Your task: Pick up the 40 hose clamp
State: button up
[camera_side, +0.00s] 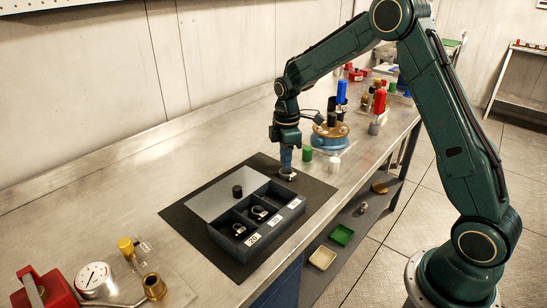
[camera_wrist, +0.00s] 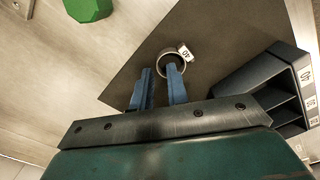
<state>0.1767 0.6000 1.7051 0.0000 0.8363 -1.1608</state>
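The 40 hose clamp (camera_wrist: 161,60) is a metal ring with a white tag reading 40. It lies on the dark mat (camera_wrist: 215,45), outside the tray, and shows under my gripper in the side view (camera_side: 288,177). My gripper (camera_wrist: 159,72) has two blue fingers, apart and with nothing gripped between them. In the wrist view the right fingertip overlaps the ring's lower edge and the left fingertip is left of it. I cannot tell whether they touch. In the side view my gripper (camera_side: 286,168) points down, just above the clamp.
A dark tray (camera_side: 245,250) with labelled compartments stands beside the clamp; two other clamps (camera_side: 258,212) (camera_side: 239,229) lie in it. A grey plate (camera_side: 212,203) with a black knob is behind. Green (camera_side: 307,154) and white (camera_side: 334,163) caps stand near my gripper.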

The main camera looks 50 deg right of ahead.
jog(key=shift+f, duration=1.1)
grip_shut()
